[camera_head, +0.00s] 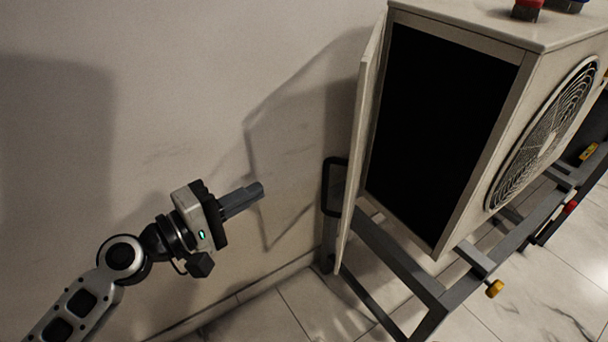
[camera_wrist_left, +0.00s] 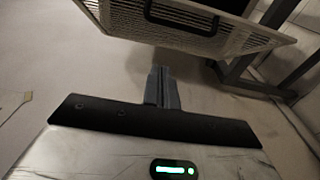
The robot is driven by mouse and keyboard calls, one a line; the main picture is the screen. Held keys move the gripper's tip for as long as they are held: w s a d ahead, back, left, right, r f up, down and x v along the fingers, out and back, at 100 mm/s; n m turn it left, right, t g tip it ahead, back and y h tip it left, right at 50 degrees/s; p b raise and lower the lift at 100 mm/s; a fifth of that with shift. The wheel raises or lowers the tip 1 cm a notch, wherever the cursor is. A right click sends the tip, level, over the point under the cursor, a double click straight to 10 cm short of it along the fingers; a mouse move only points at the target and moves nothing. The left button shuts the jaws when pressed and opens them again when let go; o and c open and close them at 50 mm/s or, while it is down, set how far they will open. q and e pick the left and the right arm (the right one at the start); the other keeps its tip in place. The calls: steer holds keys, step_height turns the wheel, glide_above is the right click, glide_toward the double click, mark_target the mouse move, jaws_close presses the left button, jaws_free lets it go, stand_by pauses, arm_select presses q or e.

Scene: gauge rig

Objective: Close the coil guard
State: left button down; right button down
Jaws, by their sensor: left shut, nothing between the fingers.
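The coil guard (camera_head: 360,130) is a pale hinged panel at the left side of a box-shaped unit. It stands swung out from the unit, with a dark opening (camera_head: 435,125) showing beside it. A black loop handle (camera_head: 333,187) is on its outer face. In the left wrist view the guard (camera_wrist_left: 125,14) shows as a grille panel at the top, with the black handle (camera_wrist_left: 190,17) on it. My left gripper (camera_head: 258,190) is shut and empty, left of the handle and apart from it. It also shows in the left wrist view (camera_wrist_left: 160,72). My right gripper is not in view.
The unit (camera_head: 530,95) has a round fan grille (camera_head: 545,135) and rests on a grey metal frame (camera_head: 400,265) with a yellow knob (camera_head: 494,289). A wall (camera_head: 150,130) stands behind my left arm. Free space lies between my left gripper and the guard.

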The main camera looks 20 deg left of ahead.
arm_select(q)
steer(key=w+d+p, duration=0.3)
steer(key=w+d, duration=0.3)
steer(key=d, duration=0.1)
steer(key=shift+w+d, duration=0.2)
steer(key=shift+d, duration=0.05)
